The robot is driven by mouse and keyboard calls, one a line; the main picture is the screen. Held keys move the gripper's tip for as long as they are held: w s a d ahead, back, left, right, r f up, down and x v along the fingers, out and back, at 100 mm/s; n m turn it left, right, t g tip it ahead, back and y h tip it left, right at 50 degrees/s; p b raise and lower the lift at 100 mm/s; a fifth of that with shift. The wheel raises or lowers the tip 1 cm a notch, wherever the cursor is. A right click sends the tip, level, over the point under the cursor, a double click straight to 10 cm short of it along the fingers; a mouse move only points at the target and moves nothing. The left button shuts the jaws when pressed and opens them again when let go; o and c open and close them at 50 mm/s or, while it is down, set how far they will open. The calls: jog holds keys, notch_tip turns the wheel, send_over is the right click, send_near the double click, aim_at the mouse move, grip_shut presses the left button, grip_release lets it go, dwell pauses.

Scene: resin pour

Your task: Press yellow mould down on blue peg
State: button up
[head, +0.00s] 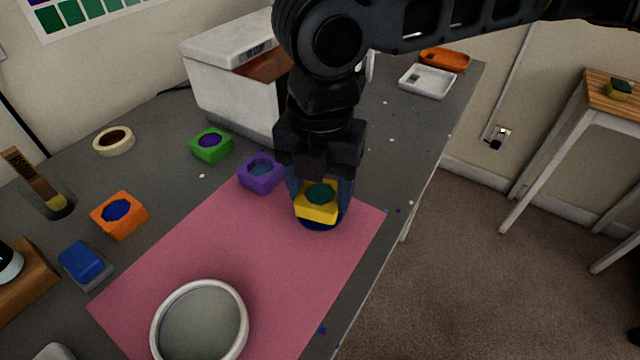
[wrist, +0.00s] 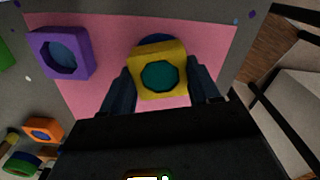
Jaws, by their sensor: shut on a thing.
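The yellow mould (head: 317,211) is a square block with a round teal-looking hollow, held between the fingers of my gripper (head: 320,200) over the far right part of the pink mat. In the wrist view the yellow mould (wrist: 158,88) sits between the two fingertips (wrist: 160,92). A dark blue round thing (head: 320,225), likely the blue peg or its base, shows just below the mould, and its far edge shows in the wrist view (wrist: 158,39). The mould hides most of it. I cannot tell whether the mould touches it or is seated on it.
A purple mould (head: 261,173) stands close by on the left, with green (head: 212,146) and orange (head: 119,215) moulds farther left. A round white-rimmed dish (head: 200,322) is on the front of the pink mat (head: 255,262). A white box (head: 230,85) stands behind.

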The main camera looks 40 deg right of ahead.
jog(key=shift+f+b, duration=0.3)
jog(key=shift+f, duration=0.45)
dwell(1.5)
jog(key=o, duration=1.1)
jog(key=shift+c, duration=0.2)
jog(key=shift+o, duration=0.9)
jog(key=shift+r+p, duration=3.7)
jog(key=shift+r, duration=0.35)
